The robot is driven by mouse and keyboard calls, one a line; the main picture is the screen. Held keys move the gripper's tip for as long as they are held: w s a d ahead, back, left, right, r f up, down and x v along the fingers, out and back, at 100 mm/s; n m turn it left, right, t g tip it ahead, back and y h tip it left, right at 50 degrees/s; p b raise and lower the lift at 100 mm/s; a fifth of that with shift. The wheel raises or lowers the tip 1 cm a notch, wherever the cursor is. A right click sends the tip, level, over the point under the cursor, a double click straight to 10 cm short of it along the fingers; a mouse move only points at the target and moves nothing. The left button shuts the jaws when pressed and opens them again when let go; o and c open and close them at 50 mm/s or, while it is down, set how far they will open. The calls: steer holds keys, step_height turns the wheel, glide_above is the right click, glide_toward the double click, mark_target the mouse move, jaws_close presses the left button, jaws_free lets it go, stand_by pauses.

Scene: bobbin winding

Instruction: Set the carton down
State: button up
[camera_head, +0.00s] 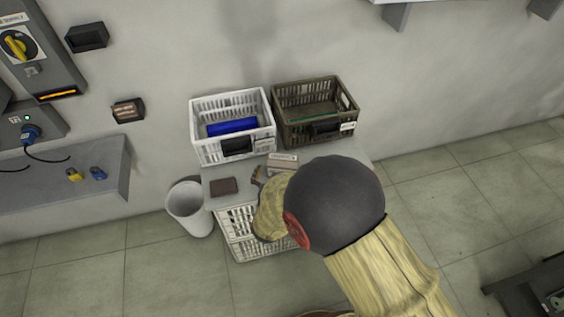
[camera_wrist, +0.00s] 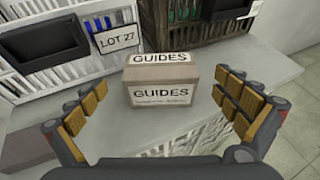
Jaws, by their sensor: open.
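The carton (camera_wrist: 162,82) is a small brown box with white labels reading "GUIDES" on its top and front. In the wrist view it rests upright on the grey table top (camera_wrist: 265,68), in front of the two crates. My gripper (camera_wrist: 162,108) is open, with its padded fingers apart to the left and right of the carton and a visible gap on each side. In the head view the carton (camera_head: 283,160) shows at the table's middle, partly hidden by my arm. My gripper (camera_head: 262,175) is mostly hidden there behind my arm.
A white crate (camera_head: 203,149) with blue contents, labelled "LOT 27", and a dark brown crate (camera_head: 350,108) stand at the table's back. A brown block (camera_head: 223,187) lies at the left front. A white bin (camera_head: 188,207) stands left of the table. Another white crate (camera_head: 240,245) is below.

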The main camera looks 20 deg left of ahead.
steer(key=p+v, duration=0.1)
steer(key=v, duration=0.6)
steer(key=w+d+r+m+h, duration=0.3)
steer(key=d+r+m, duration=0.25)
steer(key=d, duration=0.35)
steer(key=w+d+r+m+h, duration=0.35)
steer(key=d+r+m, duration=0.2)
steer(key=d, duration=0.25)
steer(key=s+d+r+m+g+h, duration=0.1)
steer(key=s+d+r+m+g, duration=0.1)
steer(key=d+r+m, duration=0.3)
steer(key=s+d+r+m+g+h, duration=0.1)
steer(key=s+d+m+g+h, duration=0.1)
steer(key=d, duration=0.6)
steer(key=s+d+r+m+g+y, duration=0.2)
steer(key=s+d+r+m+g, duration=0.25)
steer(key=s+d+m, duration=0.5)
steer(key=s+a+r+m+y, duration=0.4)
steer(key=s+r+m+y, duration=0.1)
steer(key=s+m, duration=0.5)
steer(key=shift+s+r+t, duration=0.2)
steer(key=shift+s+t, duration=0.05)
steer(key=shift+t, duration=0.2)
steer(key=shift+a+y, duration=0.15)
steer(key=shift+y, duration=0.1)
steer(key=shift+c, duration=0.3)
